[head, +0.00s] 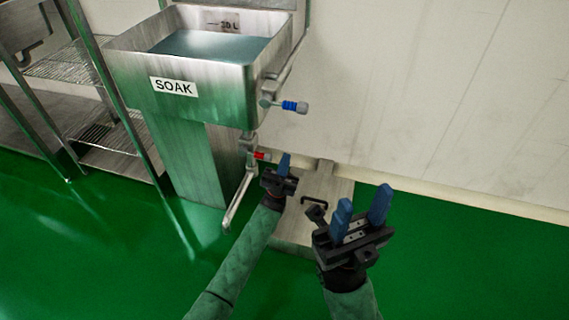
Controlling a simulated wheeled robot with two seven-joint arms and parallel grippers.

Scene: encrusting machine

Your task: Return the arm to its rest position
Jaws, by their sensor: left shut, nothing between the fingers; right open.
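My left gripper (285,164) has blue fingers that are closed together with nothing between them. Its green-sleeved arm reaches up from the bottom of the head view, and the gripper is in front of the lower pipe of the soak sink. My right gripper (362,207) is to the right and nearer. Its two blue fingers stand apart, pointing up, and it is empty.
A steel sink (215,95) labelled SOAK holds water. A blue-handled valve (294,107) and a red-handled valve (262,156) are on its right side. A wire shelf rack (105,135) stands left. A grey plate with a handle (320,190) lies behind my grippers. Green floor (450,260) is clear at right.

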